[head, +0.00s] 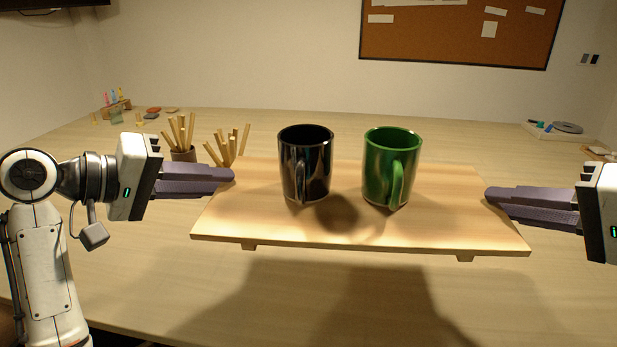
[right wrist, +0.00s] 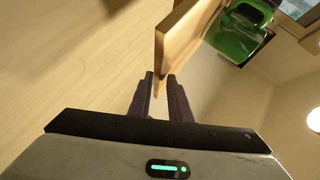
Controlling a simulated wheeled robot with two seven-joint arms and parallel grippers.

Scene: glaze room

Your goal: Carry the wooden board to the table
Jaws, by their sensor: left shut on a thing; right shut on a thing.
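The wooden board (head: 440,220) is in the middle of the head view, about level, with short feet under it. A black mug (head: 305,165) and a green mug (head: 390,168) stand upright on it. My left gripper (head: 228,175) is shut on the board's left edge. My right gripper (head: 492,195) is shut on its right edge. The right wrist view shows the board (right wrist: 180,40) edge-on at the fingertips (right wrist: 160,82), with the green mug (right wrist: 238,32) beyond. The board appears to be above the table (head: 300,290), with a broad shadow below.
Cups with wooden sticks (head: 182,150) stand on the table behind the board's left side. A small rack (head: 116,107) and small pieces lie at the far left. A tray (head: 558,131) is at the far right. The tabletop behind the mugs looks clear.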

